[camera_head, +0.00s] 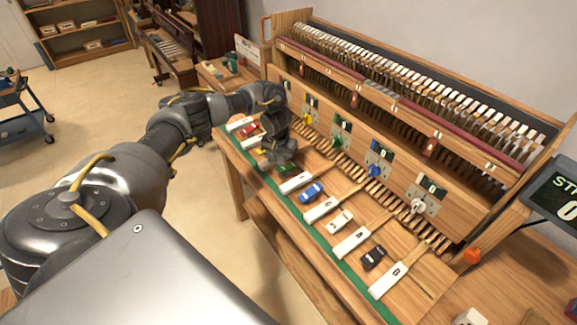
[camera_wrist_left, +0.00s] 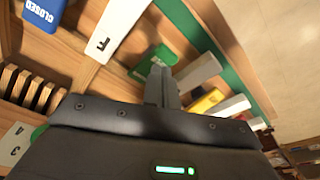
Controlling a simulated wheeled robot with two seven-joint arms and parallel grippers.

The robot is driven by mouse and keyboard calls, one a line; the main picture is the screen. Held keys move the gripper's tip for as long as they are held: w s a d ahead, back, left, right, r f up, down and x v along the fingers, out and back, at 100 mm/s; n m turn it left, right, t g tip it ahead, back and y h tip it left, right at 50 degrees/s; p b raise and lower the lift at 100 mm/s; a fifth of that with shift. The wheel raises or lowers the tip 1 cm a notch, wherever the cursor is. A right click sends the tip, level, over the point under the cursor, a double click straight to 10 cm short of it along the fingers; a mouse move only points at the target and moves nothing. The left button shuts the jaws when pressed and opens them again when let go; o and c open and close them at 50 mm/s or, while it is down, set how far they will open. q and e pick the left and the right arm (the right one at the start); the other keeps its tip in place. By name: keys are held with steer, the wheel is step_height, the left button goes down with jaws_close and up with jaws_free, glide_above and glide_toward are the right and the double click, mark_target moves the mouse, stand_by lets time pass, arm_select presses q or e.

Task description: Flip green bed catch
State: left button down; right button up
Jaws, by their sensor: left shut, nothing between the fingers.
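The green bed catch (camera_head: 288,168) lies on the wooden key bed between white key blocks, partly covered by my left gripper (camera_head: 268,160). In the left wrist view the green catch (camera_wrist_left: 150,60) shows just beyond my shut, empty fingers (camera_wrist_left: 162,78). The fingertips overlap its near part in that view, and I cannot tell whether they touch it. Its label is not readable. The blue catch (camera_head: 312,192) lies beside it; in the left wrist view the blue catch (camera_wrist_left: 42,14) reads "CLOSED". My right gripper is not in view.
White key blocks (camera_head: 321,209), a red catch (camera_head: 249,130), a white catch (camera_head: 340,220) and a black catch (camera_head: 374,257) line the bed. A green strip (camera_head: 345,274) runs along its front edge. Coloured knobs, including a green knob (camera_head: 338,142), stand on the upright panel behind.

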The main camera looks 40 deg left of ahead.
mark_target(281, 168)
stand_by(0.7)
arm_select(q)
steer(key=shift+f+b, duration=0.45)
steer(key=shift+f, duration=0.6)
stand_by(0.3)
step_height(281, 168, up, 7)
steer(key=p, duration=0.8)
steer(key=shift+r+p, duration=0.1)
steer(key=shift+p, duration=0.25)
steer(key=shift+s, duration=0.1)
